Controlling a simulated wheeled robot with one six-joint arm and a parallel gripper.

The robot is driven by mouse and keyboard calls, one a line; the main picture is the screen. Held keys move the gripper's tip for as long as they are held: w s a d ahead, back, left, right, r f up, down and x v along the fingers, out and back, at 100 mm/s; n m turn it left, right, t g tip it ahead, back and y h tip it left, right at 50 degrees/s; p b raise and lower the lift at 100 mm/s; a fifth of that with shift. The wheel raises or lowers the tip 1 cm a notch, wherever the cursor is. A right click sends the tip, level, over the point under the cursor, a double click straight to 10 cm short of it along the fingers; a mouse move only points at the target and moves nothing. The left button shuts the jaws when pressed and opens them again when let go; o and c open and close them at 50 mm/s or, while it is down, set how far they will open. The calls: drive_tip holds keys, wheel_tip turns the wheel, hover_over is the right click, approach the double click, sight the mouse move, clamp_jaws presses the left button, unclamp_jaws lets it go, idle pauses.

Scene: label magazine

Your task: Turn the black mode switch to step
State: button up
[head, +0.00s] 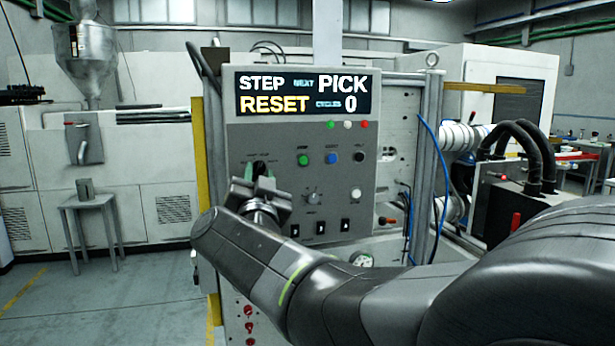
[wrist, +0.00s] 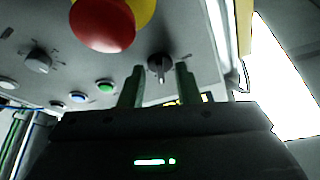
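The black mode switch (head: 259,167) is on the upper left of the grey control panel (head: 335,225), below the display (head: 303,94). In the wrist view the switch (wrist: 160,64) is a dark knob with a pale line on its handle. My gripper (head: 260,172) is at the switch. Its green-tinted fingers (wrist: 160,72) are open, one on each side of the switch, with a gap showing on both sides. I cannot tell how deep the tips reach around it. The display reads "STEP", "NEXT PICK", "RESET" and "CYCLES 0". The switch's labels are too small to read.
A red mushroom button (wrist: 105,25) on a yellow base stands out near my gripper in the wrist view. Green (head: 303,160), blue (head: 331,158) and black (head: 358,157) buttons and a grey knob (head: 313,198) are to the right. My arm covers the panel's lower left.

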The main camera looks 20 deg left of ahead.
drive_tip(key=v, duration=1.4)
drive_tip(key=shift+w+r, duration=0.1)
drive_tip(key=x, duration=1.3)
drive_tip(key=shift+w+a+r, duration=0.1)
drive_tip(key=shift+w+a, duration=0.1)
drive_tip(key=shift+w, duration=0.15)
